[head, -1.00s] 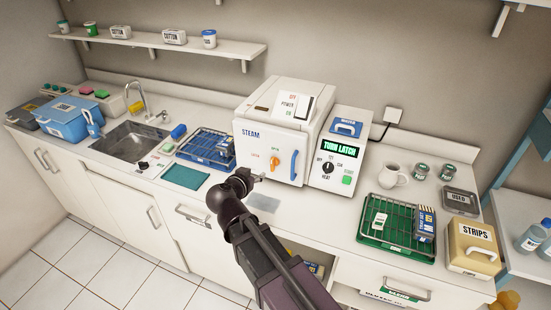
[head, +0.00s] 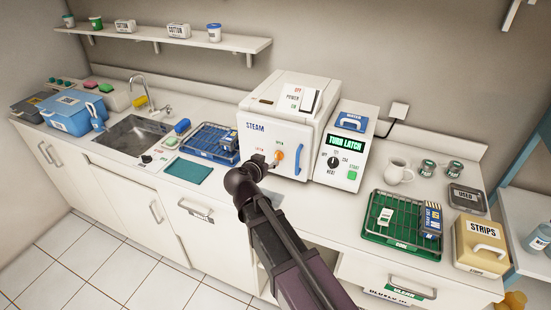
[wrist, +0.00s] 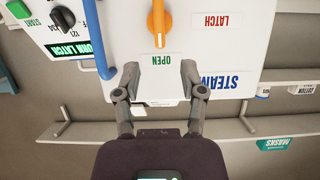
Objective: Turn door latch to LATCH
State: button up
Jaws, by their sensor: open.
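The orange door latch (head: 279,155) is on the white front door (head: 256,140) of the steam sterilizer. It also shows in the wrist view (wrist: 157,22), where the picture is upside down. Its long grip stands upright, and its white-marked end points at the OPEN label (wrist: 160,58). The LATCH label (wrist: 215,20) lies off to one side. My gripper (wrist: 159,70) is open and empty, in front of the door. Its fingertips are apart on either side of the OPEN label, short of the latch. In the head view my arm partly hides the lower door.
A blue door handle (head: 298,162) stands beside the latch. The control panel display (head: 346,142) reads TURN LATCH. A blue rack (head: 207,150) lies left of the sterilizer, a green rack (head: 380,228) to the right. The counter before the door is mostly clear.

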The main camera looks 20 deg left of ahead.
aim_at(276, 156)
jog(key=b+x, duration=0.2)
jog(key=x, duration=0.6)
jog(key=shift+b, duration=0.3)
